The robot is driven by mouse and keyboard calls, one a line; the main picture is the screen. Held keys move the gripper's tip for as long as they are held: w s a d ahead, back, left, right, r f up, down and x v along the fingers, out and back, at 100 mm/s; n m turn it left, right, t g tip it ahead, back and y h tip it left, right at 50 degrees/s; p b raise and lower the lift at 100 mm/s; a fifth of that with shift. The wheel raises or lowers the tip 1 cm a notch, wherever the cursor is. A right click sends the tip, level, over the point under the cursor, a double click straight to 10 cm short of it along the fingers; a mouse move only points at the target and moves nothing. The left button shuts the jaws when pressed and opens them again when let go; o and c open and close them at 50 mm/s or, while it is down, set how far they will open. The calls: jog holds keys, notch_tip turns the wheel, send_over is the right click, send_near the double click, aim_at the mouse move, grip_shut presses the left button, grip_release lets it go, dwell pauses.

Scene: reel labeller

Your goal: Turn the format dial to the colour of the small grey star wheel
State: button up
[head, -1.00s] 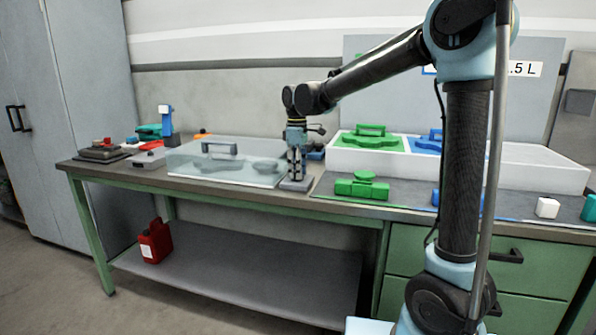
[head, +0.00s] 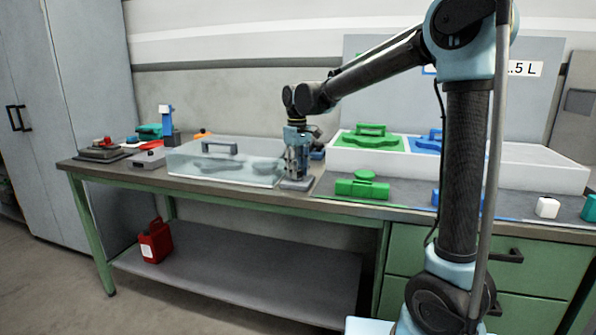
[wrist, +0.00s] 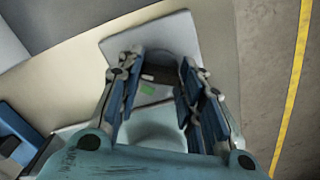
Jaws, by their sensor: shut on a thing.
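My gripper (head: 297,160) points down at the format dial's grey base plate (head: 296,184), just right of the clear cover. In the wrist view my gripper (wrist: 160,68) has its fingers on either side of the dark dial (wrist: 160,76) and is shut on it. A small green mark (wrist: 148,90) shows beside the dial on the grey plate (wrist: 175,30). Other colour marks and the pointer are hidden or too small to tell. Blurred grey shapes show under the clear cover (head: 225,165); I cannot tell whether one is the small grey star wheel.
A white tray (head: 545,172) with green (head: 370,138) and blue parts stands right of the dial. A green part (head: 362,186) lies in front of it, with a white cube (head: 547,207) farther right. A red canister (head: 155,241) stands on the lower shelf.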

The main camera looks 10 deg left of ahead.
jog(key=shift+w+m, duration=0.15)
jog(key=shift+m, duration=1.05)
jog(key=o, duration=1.1)
jog(key=shift+r, duration=0.2)
notch_tip(320, 180, up, 12)
jog(key=shift+f, duration=0.2)
